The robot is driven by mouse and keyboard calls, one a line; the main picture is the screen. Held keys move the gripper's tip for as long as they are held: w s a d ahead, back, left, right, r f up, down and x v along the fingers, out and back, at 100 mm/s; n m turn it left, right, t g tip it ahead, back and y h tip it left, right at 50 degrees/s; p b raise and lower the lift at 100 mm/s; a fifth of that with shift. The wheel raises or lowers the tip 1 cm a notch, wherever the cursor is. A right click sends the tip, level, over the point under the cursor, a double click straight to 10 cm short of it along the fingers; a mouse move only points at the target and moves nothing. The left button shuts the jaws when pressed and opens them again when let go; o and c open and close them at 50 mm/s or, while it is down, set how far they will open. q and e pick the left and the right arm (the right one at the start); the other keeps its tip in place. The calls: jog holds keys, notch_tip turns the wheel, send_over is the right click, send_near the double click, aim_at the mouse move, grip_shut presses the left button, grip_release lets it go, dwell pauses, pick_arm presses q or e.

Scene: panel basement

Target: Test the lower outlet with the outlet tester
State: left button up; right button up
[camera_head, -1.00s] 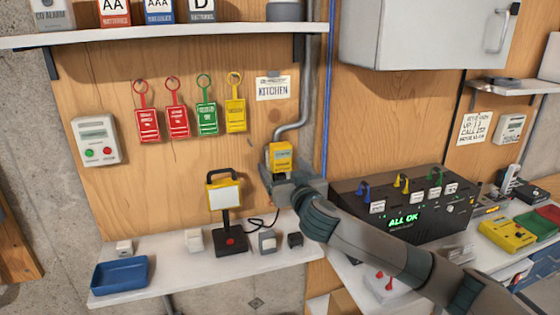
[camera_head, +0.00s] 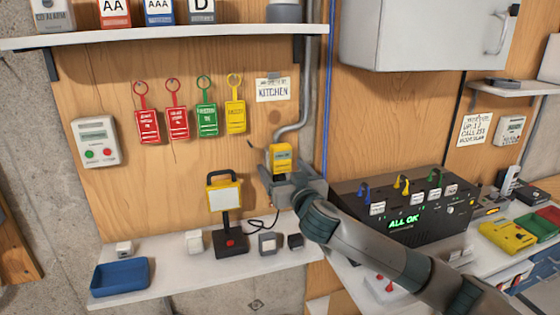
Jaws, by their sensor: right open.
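The outlet tester (camera_head: 281,156) is a small yellow block with a grey display face. It is upright against the wooden panel, below the end of the grey conduit. My right gripper (camera_head: 283,174) is open, its fingers spread around or just below the tester's lower end; I cannot tell whether they touch it. The lower outlet is hidden behind the tester and my gripper, so the plug contact cannot be seen. My left gripper is out of view.
A shelf (camera_head: 135,268) below holds a blue tray (camera_head: 120,276), a yellow work lamp (camera_head: 224,195) and small boxes. Coloured tags (camera_head: 178,122) hang to the left. A black panel box (camera_head: 408,208) reading "ALL OK" stands right, close to my right arm.

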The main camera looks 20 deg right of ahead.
dwell(0.4)
jog(key=c, duration=1.9)
jog(key=shift+o, duration=0.2)
jog(key=shift+s, duration=0.15)
jog(key=shift+s, duration=0.8)
jog(key=shift+s, duration=0.1)
jog(key=shift+s+p, duration=0.5)
jog(key=shift+s, duration=1.45)
